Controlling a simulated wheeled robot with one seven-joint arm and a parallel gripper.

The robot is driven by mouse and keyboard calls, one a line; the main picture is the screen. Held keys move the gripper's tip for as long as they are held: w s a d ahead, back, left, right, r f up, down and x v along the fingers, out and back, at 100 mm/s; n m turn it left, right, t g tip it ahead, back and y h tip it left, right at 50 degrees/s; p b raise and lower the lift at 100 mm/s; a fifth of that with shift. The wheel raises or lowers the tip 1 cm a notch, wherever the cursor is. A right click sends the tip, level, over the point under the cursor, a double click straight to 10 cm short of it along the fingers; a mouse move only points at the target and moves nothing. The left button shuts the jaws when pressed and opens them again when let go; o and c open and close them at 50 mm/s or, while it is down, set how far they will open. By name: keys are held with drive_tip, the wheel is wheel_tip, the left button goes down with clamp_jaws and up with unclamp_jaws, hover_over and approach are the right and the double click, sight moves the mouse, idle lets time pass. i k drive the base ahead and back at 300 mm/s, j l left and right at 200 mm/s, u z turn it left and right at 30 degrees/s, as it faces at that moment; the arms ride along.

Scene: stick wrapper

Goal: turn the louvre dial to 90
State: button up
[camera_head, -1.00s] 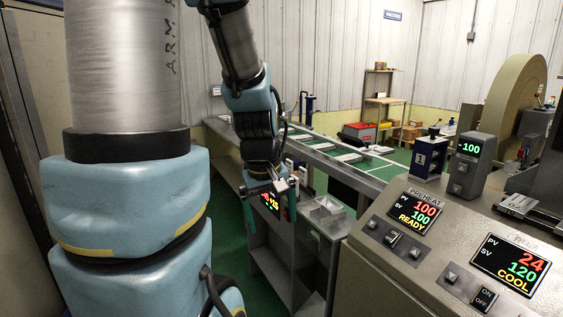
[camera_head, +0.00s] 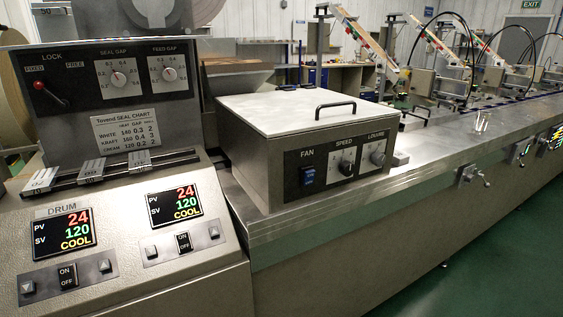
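My gripper is not in view.
A black handle (camera_head: 335,106) stands on the box lid. A control console (camera_head: 120,215) with two displays reading 24 and 120 COOL is at the left. A long metal bench (camera_head: 440,160) runs right with crank handles (camera_head: 473,175) on its front. Green floor (camera_head: 490,265) in front is clear.

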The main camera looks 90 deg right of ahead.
sight(378, 160)
drive_tip(key=z, duration=1.4)
drive_tip(key=k+l+z, duration=0.15)
drive_tip(key=l, duration=0.35)
drive_tip(key=k+l+z, duration=0.1)
drive_tip(key=l, duration=0.45)
drive_tip(key=k+l+z, duration=0.15)
drive_tip(key=l, duration=0.4)
drive_tip(key=i+j, duration=0.15)
drive_tip(key=i, duration=0.15)
